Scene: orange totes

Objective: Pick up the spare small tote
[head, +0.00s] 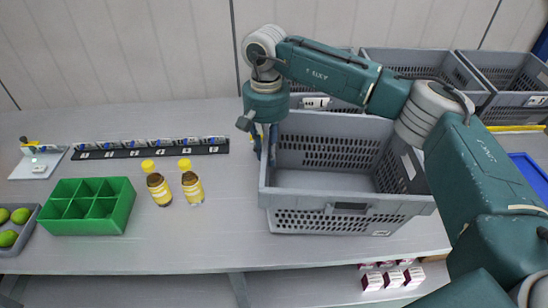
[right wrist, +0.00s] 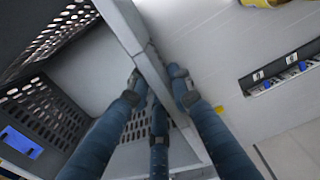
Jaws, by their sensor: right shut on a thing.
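A grey perforated tote (head: 296,222) stands on the table in the middle right of the head view, and it looks empty. My right gripper (head: 262,148) reaches down at its left wall, partly hidden by my own wrist. In the right wrist view the fingers (right wrist: 160,84) of my right gripper lie on both sides of the tote's wall (right wrist: 130,28) and are shut on its rim. The tote appears to rest on the tabletop. My left gripper is not in view.
Several grey totes (head: 420,62) stand behind, along the wall. To the left are two yellow-capped bottles (head: 160,190), a green divided box (head: 92,207), a numbered strip (head: 150,148) and a tray of green fruit (head: 14,228). Small boxes (head: 392,278) lie below the front edge.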

